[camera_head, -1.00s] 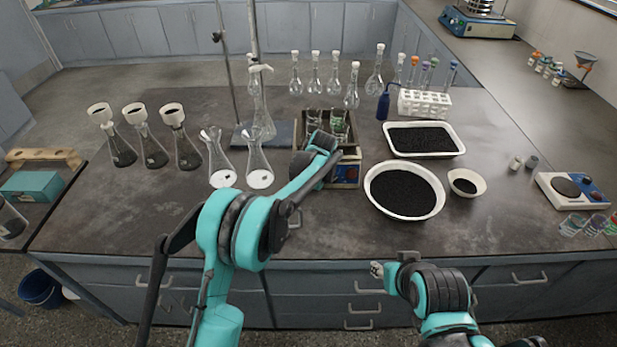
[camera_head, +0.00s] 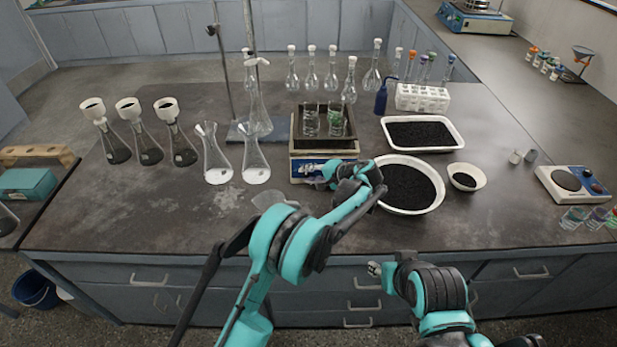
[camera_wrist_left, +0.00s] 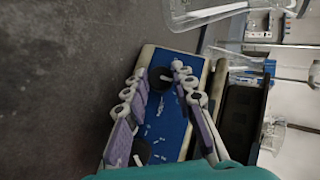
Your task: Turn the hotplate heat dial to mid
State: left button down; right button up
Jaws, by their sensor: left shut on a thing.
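The hotplate (camera_head: 296,165) is a pale box with a blue front panel, standing mid-bench with a dark tray and glass beakers on top. My left gripper (camera_head: 318,181) is low in front of this panel, its fingers mostly hidden by my wrist. The left wrist view shows the blue panel (camera_wrist_left: 172,122) and my left gripper (camera_wrist_left: 158,72) with its two purple-padded fingers shut on a black dial (camera_wrist_left: 160,80). A second dark dial (camera_wrist_left: 141,150) sits lower on the panel. The dial's setting is not readable. My right gripper (camera_head: 375,269), small and partly hidden, is at the bench's front edge.
A white bowl of black grains (camera_head: 436,205) stands close right of my left wrist. Flasks (camera_head: 254,165) stand left of the hotplate, and a retort stand (camera_head: 240,130) is behind. The front left bench is clear. Another blue-and-white device (camera_head: 570,195) is at far right.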

pick_arm(q)
jog(key=shift+s+d+f+m+t+y+b, duration=0.15)
jog(key=shift+m+t+y+b, duration=0.45)
jog(key=shift+m, duration=0.3)
jog(key=shift+w+a+f+m+t+y+b, duration=0.1)
jog(key=shift+m+t+y+b, duration=0.3)
jog(key=shift+m+t+b, duration=0.4)
jog(key=c, duration=1.3)
grip_release()
jog(key=shift+o, duration=0.2)
jog(key=v, duration=0.7)
jog(key=shift+s+d, duration=0.25)
